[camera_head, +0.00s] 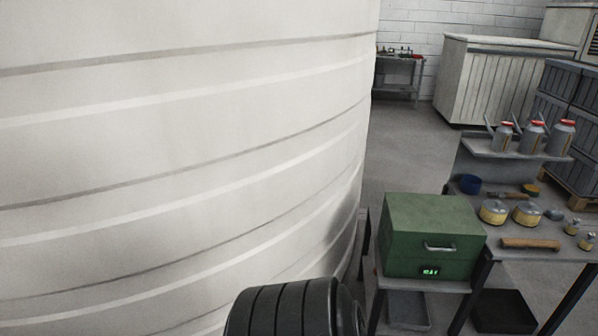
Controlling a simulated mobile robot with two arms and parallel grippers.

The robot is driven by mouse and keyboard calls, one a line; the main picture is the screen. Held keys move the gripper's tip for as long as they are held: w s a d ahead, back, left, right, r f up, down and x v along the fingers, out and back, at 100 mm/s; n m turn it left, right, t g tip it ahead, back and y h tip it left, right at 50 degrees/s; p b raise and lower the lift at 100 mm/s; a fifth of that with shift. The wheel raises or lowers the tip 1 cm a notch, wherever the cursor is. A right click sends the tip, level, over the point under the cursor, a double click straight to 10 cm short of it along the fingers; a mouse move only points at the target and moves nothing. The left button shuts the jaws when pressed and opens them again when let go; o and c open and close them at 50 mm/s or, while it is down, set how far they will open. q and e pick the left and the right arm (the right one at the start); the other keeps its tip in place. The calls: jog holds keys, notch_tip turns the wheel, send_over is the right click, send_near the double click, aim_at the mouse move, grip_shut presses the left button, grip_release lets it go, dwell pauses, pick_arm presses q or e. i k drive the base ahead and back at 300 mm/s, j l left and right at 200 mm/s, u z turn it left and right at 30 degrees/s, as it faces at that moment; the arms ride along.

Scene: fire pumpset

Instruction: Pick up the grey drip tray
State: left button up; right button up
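A grey tray (408,310), which looks like the drip tray, sits low beneath the green box (430,236) and its small stand. Only part of the tray shows; the stand's top and legs frame it, and I cannot tell whether it rests on a shelf or the floor. A darker, nearly black tray (504,312) lies to its right, under the workbench. Neither of my grippers is in view.
A huge white ribbed tank (180,160) fills the left. A workbench (545,262) with tins and tools stands at right, with oil cans (533,137) on its raised shelf. Bare floor (405,150) runs behind. A black ribbed shape at bottom centre is unclear.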

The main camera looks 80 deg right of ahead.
aim_at(406, 309)
jog(key=z, duration=3.7)
